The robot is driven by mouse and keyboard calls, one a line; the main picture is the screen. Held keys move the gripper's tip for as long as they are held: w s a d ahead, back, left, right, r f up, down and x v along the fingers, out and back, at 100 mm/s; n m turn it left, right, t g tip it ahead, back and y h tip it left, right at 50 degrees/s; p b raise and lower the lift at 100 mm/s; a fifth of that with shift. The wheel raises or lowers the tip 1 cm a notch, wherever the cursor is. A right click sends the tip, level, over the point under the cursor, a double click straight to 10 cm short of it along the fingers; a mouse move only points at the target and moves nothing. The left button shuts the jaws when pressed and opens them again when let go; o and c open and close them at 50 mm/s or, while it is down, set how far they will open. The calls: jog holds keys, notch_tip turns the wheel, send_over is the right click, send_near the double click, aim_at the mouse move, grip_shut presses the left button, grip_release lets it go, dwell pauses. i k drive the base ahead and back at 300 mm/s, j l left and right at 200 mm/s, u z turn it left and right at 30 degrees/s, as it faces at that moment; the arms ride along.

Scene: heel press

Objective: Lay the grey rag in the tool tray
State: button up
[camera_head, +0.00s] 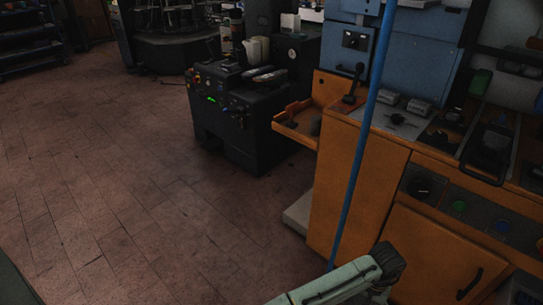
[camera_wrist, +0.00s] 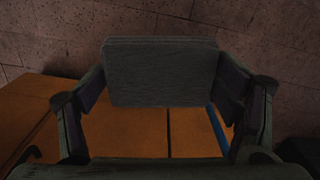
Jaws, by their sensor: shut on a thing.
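In the wrist view, my gripper (camera_wrist: 160,80) has a finger on each side of a dark grey, flat, block-like thing, which looks like the grey rag (camera_wrist: 158,66). The fingers are wide apart and hold it between their tips, above the floor and an orange surface. An orange open tray (camera_head: 294,131), which looks like the tool tray, juts from the left side of the orange machine in the head view. Small dark things seem to lie in it, too dim to name.
A blue pole (camera_head: 361,145) stands upright before the orange cabinet (camera_head: 357,185), right of the tray. A black machine (camera_head: 238,122) with buttons stands close to the tray's left. Levers and dark fittings crowd the machine top (camera_head: 399,121). The tiled floor (camera_head: 120,190) at left is clear.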

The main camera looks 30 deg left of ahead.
aim_at(307, 114)
jog(key=i+j+u, duration=0.25)
jog(key=i+u, duration=0.2)
jog(key=i+j+u, duration=0.1)
jog(key=i+u, duration=0.25)
jog(key=u, duration=0.15)
jog(key=i+u, duration=0.15)
jog(key=i, duration=0.45)
jog(key=i+l+u, duration=0.15)
jog(key=i, duration=0.4)
